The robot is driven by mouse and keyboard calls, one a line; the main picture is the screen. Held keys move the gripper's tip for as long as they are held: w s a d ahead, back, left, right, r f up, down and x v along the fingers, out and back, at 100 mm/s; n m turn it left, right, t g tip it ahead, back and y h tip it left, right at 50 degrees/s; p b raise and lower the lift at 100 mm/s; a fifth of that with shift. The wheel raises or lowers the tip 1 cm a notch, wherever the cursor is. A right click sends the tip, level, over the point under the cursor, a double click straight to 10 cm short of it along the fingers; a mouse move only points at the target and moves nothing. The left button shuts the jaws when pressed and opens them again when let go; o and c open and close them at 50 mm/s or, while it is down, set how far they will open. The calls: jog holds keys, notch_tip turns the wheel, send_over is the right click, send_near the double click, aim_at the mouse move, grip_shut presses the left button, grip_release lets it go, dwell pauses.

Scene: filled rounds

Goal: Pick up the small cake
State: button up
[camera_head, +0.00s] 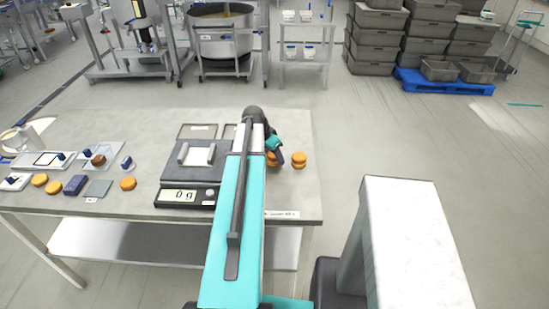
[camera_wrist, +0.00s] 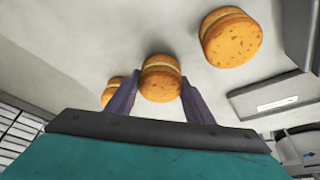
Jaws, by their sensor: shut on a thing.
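A small cake (camera_wrist: 161,78), an orange-brown round with a pale filling, sits between the fingers of my gripper (camera_wrist: 160,88) in the wrist view. My gripper is shut on it, one finger on each side. A second filled round (camera_wrist: 231,37) lies apart at the upper right of that view. A third (camera_wrist: 112,88) is partly hidden behind the left finger. In the head view my gripper (camera_head: 277,152) is at the table's right part, low near the surface. A filled round (camera_head: 299,160) lies just right of it. The held cake is mostly hidden there by my arm.
A scale (camera_head: 182,195) reading 0 g stands left of my arm on the table (camera_head: 140,205). Farther left lie several orange rounds (camera_head: 128,183), a dark purple block (camera_head: 75,185) and small trays (camera_head: 97,188). The table's right edge is close to my gripper.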

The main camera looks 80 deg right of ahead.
jog(key=shift+r+b, duration=0.5)
jog(key=shift+r, duration=0.45)
jog(key=shift+a+r, duration=0.1)
jog(key=shift+a, duration=0.2)
jog(key=w+a+b, duration=0.1)
jog(key=a, duration=0.3)
jog(key=a+b, duration=0.2)
jog(key=a, duration=0.2)
jog(key=w+a+r+b, duration=0.1)
jog(key=a, duration=0.3)
jog(key=shift+w+a+r, duration=0.1)
jog(key=shift+w+a, duration=0.2)
jog(key=shift+a, duration=0.1)
jog(key=shift+d+b, duration=0.15)
jog(key=shift+b, duration=1.2)
jog(key=b, duration=0.3)
jog(key=shift+w+a, duration=0.1)
jog(key=shift+a, duration=0.1)
jog(key=a+b, duration=0.1)
jog(key=b, duration=0.5)
jog(key=shift+w+a, duration=0.1)
jog(key=shift+a+r+b, duration=0.2)
jog(key=shift+a+b, duration=0.3)
jog(key=shift+b, duration=0.9)
jog(key=shift+w, duration=0.1)
